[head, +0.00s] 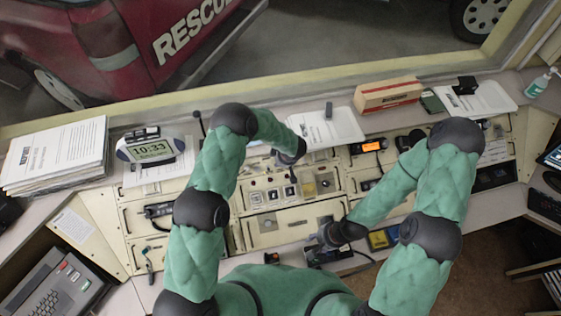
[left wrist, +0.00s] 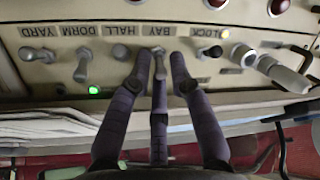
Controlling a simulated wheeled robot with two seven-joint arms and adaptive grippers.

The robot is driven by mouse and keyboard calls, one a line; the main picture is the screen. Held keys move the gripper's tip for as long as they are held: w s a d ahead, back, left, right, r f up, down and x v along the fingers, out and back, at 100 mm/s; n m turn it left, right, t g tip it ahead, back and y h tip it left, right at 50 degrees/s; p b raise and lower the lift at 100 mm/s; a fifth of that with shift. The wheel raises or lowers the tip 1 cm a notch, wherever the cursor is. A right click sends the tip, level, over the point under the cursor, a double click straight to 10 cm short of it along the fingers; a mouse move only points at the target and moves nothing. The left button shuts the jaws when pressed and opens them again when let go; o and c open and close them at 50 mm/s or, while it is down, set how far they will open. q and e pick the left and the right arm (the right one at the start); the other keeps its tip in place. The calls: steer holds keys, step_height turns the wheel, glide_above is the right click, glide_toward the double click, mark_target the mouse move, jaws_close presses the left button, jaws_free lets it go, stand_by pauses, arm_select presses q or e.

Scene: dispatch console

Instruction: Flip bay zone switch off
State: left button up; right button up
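The bay zone switch (left wrist: 158,54) is a small metal toggle under the BAY label in the left wrist view, where the panel appears upside down. Its lever points toward the bottom of that picture. My left gripper (left wrist: 159,66) has its dark fingers spread around the lever, with the middle finger in line with it. Contact cannot be made out. In the head view my left gripper (head: 290,157) is at the console's upper middle and hides the switch. My right gripper (head: 322,240) is low over the console's front edge, by a dark device; its fingers are unclear.
Neighbouring toggles are HALL (left wrist: 120,52), DORM (left wrist: 82,66), YARD (left wrist: 27,54) and a black-tipped LOCK lever (left wrist: 210,51). A green lamp (left wrist: 94,90) glows near DORM. A clock (head: 150,148), paper stack (head: 58,157) and cardboard box (head: 388,94) stand along the console's back.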

arm_select(q)
jaws_close()
steer(key=shift+s+f+t+b, duration=0.2)
steer(key=shift+t+b, duration=0.1)
steer(key=shift+b, duration=0.45)
steer(key=t+b, duration=0.1)
steer(key=b, duration=0.2)
steer(key=s+t+y+b, duration=0.1)
steer(key=t+b, duration=0.1)
steer(key=b, duration=0.1)
steer(key=f+t+b, duration=0.1)
steer(key=b, duration=0.3)
steer(key=shift+s+d+t+y, duration=0.25)
steer(key=shift+d+t+y, duration=0.05)
steer(key=shift+t+y, duration=0.1)
arm_select(e)
step_height(320, 180, down, 11)
steer(key=shift+f, duration=0.2)
arm_select(q)
steer(key=shift+s+n+t+y+b, duration=0.1)
steer(key=shift+n+t+y+b, duration=0.3)
steer(key=shift+b, duration=0.55)
arm_select(e)
steer(key=shift+f, duration=1)
